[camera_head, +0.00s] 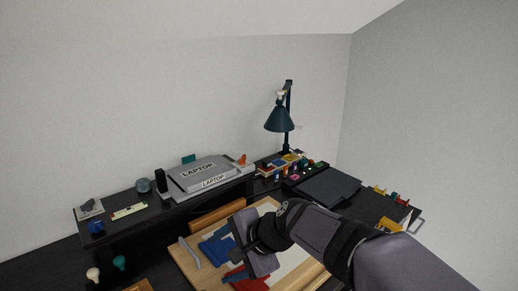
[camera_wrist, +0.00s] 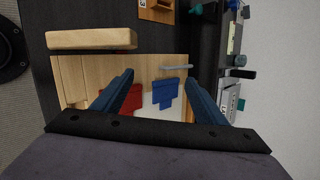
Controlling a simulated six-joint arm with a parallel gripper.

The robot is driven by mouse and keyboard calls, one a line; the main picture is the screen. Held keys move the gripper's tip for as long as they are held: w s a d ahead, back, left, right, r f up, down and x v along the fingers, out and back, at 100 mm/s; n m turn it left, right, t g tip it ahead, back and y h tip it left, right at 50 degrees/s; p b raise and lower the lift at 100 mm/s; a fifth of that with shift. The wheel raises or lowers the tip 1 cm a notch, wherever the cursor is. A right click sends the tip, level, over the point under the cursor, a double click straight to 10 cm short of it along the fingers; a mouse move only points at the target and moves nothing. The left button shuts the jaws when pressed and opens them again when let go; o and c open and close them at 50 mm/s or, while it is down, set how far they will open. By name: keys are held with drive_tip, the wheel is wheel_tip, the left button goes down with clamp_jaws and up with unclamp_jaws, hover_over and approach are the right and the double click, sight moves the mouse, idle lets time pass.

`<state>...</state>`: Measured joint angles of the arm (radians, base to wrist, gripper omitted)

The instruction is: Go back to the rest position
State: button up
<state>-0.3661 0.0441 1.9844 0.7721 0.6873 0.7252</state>
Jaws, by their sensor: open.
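My gripper (camera_wrist: 162,90) is open in the wrist view, with its two blue fingers spread and nothing between them touching either one. It hangs above a light wooden board (camera_wrist: 72,80) on the desk. A blue flat piece (camera_wrist: 165,92) lies below, between the fingers in the picture. A red flat piece (camera_wrist: 130,100) lies partly behind the left finger. In the head view my arm reaches in from the lower right, and the gripper (camera_head: 240,235) covers part of the board (camera_head: 190,262). The blue piece (camera_head: 215,250) and the red piece (camera_head: 247,280) show beside it.
A laptop box (camera_head: 205,172) sits on the raised shelf at the back. A dark lamp (camera_head: 280,120) stands behind the desk. A dark flat panel (camera_head: 328,187) lies to the right, with small coloured items (camera_head: 280,165) near it. Free air lies above the desk.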

drive_tip(key=s+d+f+n+h, duration=0.1)
drive_tip(key=s+d+f, duration=0.1)
drive_tip(key=d+f, duration=0.1)
drive_tip(key=s+d+f+n+g+h, duration=0.1)
drive_tip(key=s+d+f+n, duration=0.1)
drive_tip(key=d, duration=0.4)
drive_tip(key=s+d+f+n+h, duration=0.1)
drive_tip(key=s+d+f+h, duration=0.1)
drive_tip(key=d+f, duration=0.2)
drive_tip(key=shift+s+d+n+g+p, duration=0.15)
drive_tip(key=shift+d+n+g+p, duration=0.2)
drive_tip(key=shift+d, duration=0.35)
drive_tip(key=s+d+f+n+g+h, duration=0.2)
drive_tip(key=s+d+f+n, duration=0.3)
drive_tip(key=s+d, duration=0.5)
drive_tip(key=shift+s+d+f+h, duration=0.4)
drive_tip(key=shift+d+h, duration=0.3)
drive_tip(key=shift+d, duration=0.55)
